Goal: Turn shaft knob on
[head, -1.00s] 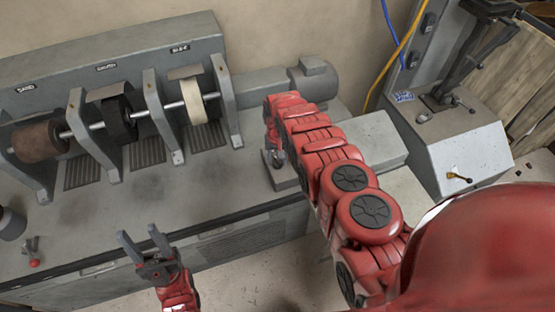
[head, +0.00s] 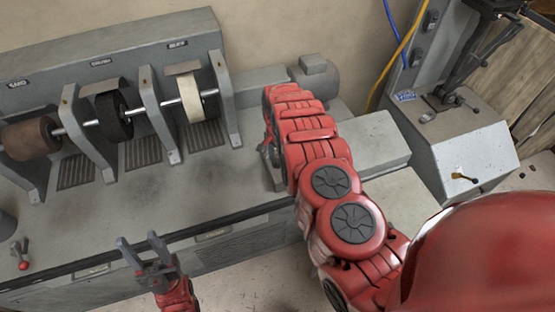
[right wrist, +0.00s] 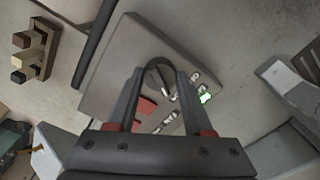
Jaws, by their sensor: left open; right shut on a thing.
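The shaft knob (right wrist: 158,76), dark and round with a pale pointer line, sits on a grey control panel (right wrist: 118,72) in the right wrist view. My right gripper (right wrist: 157,82) is shut on the knob, one finger on each side of it. A green patch (right wrist: 207,98) shows bright beside white labels on the panel. A red part (right wrist: 146,106) is partly hidden by a finger. In the head view my right arm covers the knob and most of that gripper. My left gripper (head: 138,243) is open and empty in front of the bench.
The bench machine (head: 205,225) carries a brown wheel (head: 30,138), a black wheel (head: 115,116) and a white wheel (head: 190,98) on one shaft. A red-tipped lever (head: 23,262) stands at left. A grey cabinet (head: 465,155) stands at right.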

